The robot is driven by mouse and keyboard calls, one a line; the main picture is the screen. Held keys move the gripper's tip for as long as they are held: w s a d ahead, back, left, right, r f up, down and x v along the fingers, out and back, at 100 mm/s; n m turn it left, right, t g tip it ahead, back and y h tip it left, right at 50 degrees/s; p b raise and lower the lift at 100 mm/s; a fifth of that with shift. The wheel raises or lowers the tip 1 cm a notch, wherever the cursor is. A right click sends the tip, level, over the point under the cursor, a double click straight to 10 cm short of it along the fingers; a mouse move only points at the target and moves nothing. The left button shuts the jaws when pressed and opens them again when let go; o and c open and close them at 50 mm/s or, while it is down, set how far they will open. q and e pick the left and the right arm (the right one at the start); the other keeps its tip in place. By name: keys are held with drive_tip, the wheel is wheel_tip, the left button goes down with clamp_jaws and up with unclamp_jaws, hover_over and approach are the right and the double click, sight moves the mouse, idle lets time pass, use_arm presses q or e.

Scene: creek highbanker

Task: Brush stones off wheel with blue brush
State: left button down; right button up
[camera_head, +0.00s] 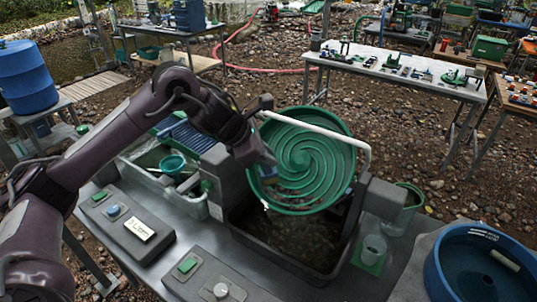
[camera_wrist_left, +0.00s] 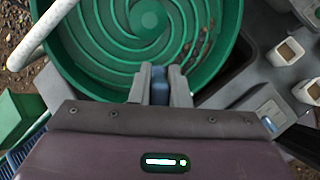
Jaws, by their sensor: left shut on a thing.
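The green spiral wheel (camera_head: 305,150) stands tilted above a dark tub (camera_head: 285,252) of murky water. It fills the upper part of the left wrist view (camera_wrist_left: 105,60). Small brown stones (camera_wrist_left: 203,42) lie on its ribs near the right rim. My left gripper (camera_head: 266,163) is at the wheel's left side in the head view. It is shut on the blue brush (camera_wrist_left: 160,85), of which only a small part shows between the fingers. I cannot tell whether the brush touches the wheel. My right gripper is not in view.
A white bar (camera_head: 318,131) crosses in front of the wheel's upper part. Grey control boxes (camera_head: 128,222) stand on the bench at left. A clear cup (camera_head: 373,248) on a green pad is right of the tub. A blue basin (camera_head: 455,272) is at the lower right.

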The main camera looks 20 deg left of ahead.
use_arm(q)
drive_tip(key=shift+s+a+r+p, duration=0.15)
drive_tip(key=shift+s+r+p, duration=0.3)
drive_tip(key=shift+s+r, duration=0.55)
drive_tip(key=shift+s+a+r+p, duration=0.1)
drive_tip(key=shift+s+r+p, duration=0.3)
drive_tip(key=shift+s+r, duration=0.55)
drive_tip(key=shift+w+r, duration=0.1)
drive_tip(key=shift+w, duration=0.15)
drive_tip(key=shift+s+a+r+p, duration=0.15)
drive_tip(key=shift+s+r+p, duration=0.35)
drive_tip(key=shift+s+r, duration=0.6)
drive_tip(key=shift+w, duration=0.2)
